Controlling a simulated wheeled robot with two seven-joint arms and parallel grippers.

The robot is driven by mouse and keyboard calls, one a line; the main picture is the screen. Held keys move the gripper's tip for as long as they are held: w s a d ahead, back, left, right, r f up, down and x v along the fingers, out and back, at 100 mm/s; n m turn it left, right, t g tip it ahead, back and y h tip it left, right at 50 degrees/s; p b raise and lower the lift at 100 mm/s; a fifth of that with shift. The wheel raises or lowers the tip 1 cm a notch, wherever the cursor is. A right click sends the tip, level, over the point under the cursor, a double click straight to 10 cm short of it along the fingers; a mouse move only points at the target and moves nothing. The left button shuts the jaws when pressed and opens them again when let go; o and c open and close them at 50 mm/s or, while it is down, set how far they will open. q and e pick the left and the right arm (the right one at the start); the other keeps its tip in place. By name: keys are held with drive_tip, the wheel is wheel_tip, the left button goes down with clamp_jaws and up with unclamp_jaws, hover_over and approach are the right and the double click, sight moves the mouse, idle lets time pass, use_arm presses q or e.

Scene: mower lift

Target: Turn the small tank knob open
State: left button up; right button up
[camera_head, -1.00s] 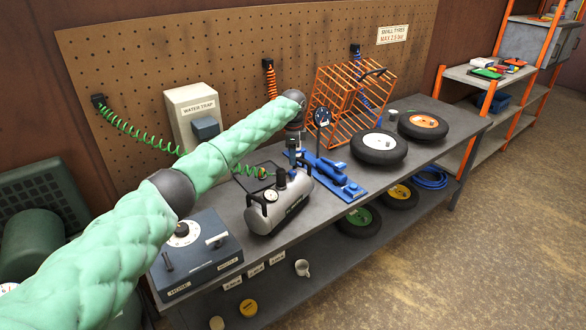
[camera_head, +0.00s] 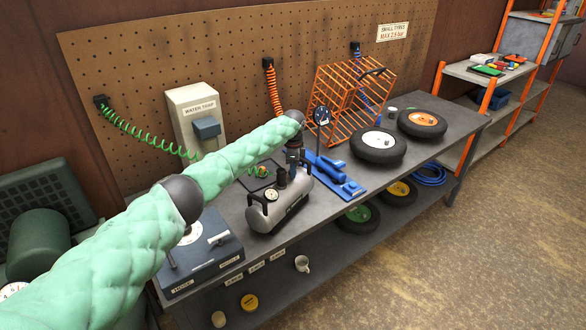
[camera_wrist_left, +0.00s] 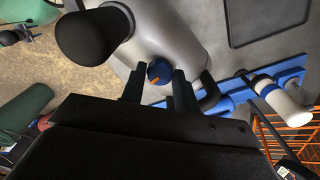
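The small tank (camera_head: 280,208) is a silver-grey cylinder with black end frames and a gauge, standing on the workbench. In the left wrist view its grey body (camera_wrist_left: 168,30) fills the upper middle. A small blue knob (camera_wrist_left: 158,70) with an orange mark sits on it. My left gripper (camera_wrist_left: 158,88) is open, with one dark finger on either side of the knob's lower part; I cannot tell if they touch it. In the head view my left gripper (camera_head: 292,160) is over the tank's far right end, and the knob is hidden there.
A blue jack (camera_head: 335,175) lies just right of the tank, before an orange wire cage (camera_head: 345,100). Two tyres (camera_head: 378,147) lie further right. A blue-grey box with a dial (camera_head: 205,255) is at the left. A water trap box (camera_head: 195,115) hangs on the pegboard.

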use_arm(q)
drive_tip(key=c, duration=0.5)
